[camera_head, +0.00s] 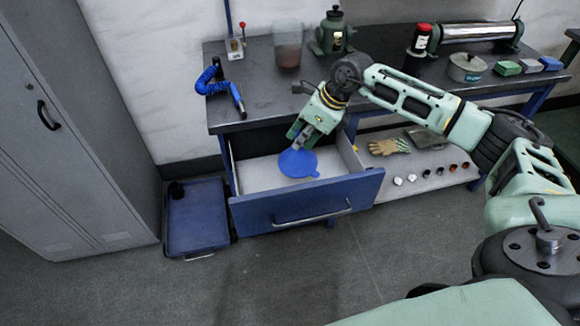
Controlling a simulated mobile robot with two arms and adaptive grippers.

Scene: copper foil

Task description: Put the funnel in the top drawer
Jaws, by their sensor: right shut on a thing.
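The blue funnel (298,163) is at the fingertips of my right gripper (302,139), which is shut on it. The funnel is over the inside of the open top drawer (306,203), with its wide round side showing. I cannot tell whether it touches the drawer floor. The drawer has a blue front with a metal handle and a pale inside, and it is pulled out from under the dark workbench. No other object shows in the drawer. My left gripper is not in view.
On the workbench (262,108) stand a blue hose (214,86), a clear container (288,48) and a green jack (334,36). Gloves (388,147) lie on the lower shelf at right. A blue tray (197,215) is on the floor beside a grey cabinet (75,130).

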